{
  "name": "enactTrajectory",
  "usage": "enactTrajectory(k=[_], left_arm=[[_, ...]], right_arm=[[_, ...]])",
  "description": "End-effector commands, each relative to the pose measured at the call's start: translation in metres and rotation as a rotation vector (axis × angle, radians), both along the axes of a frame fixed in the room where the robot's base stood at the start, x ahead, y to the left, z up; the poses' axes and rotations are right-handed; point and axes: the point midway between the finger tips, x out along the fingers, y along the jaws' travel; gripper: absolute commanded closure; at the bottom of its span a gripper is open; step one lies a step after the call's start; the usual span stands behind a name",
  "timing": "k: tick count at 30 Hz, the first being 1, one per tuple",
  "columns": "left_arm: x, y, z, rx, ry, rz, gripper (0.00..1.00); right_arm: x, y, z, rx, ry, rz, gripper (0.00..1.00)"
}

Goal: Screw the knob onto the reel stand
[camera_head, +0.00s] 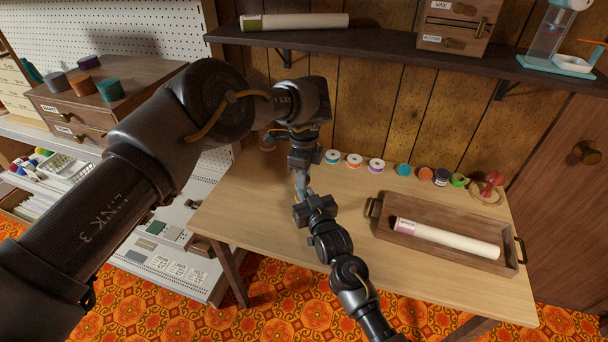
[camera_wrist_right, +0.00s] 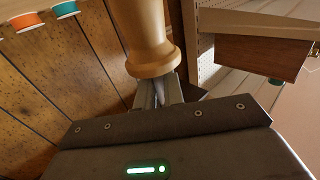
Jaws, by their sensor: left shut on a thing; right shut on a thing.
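My left gripper (camera_head: 301,168) points down over the left back of the wooden table (camera_head: 340,245). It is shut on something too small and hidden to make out. My right gripper (camera_head: 304,194) reaches up from below, very close to the left gripper's tips.
Several thread spools (camera_head: 354,160) line the table's back edge. A wooden tray (camera_head: 390,236) holding a pale roll (camera_head: 445,238) stands at the right. A red mushroom-shaped thing (camera_head: 494,180) is behind it. A dark shelf (camera_head: 370,50) overhangs the table. The table's front is clear.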

Motion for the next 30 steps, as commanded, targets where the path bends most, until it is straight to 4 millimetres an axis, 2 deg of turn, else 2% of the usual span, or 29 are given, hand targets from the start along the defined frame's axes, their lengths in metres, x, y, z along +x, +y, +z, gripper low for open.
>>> enactTrajectory(k=[12, 24, 27, 30], left_arm=[[0.0001, 0.0002, -0.0007, -0.001, 0.0, -1.057, 0.99], [0.0004, 0.0004, -0.0014, 0.0, 0.0, -2.03, 0.99], [0.0004, 0.0004, -0.0015, 0.0, 0.0, -2.193, 0.99], [0.0006, 0.0004, -0.0014, 0.0, 0.0, -2.193, 0.99]], right_arm=[[0.0001, -0.0004, -0.0004, 0.0, 0.001, -0.001, 1.0], [0.0001, -0.0005, -0.0003, 0.0, 0.001, -0.001, 1.0], [0.0001, -0.0005, -0.0004, 0.0, 0.001, -0.001, 1.0], [0.0001, -0.0005, -0.0004, 0.0, 0.001, -0.001, 1.0]])
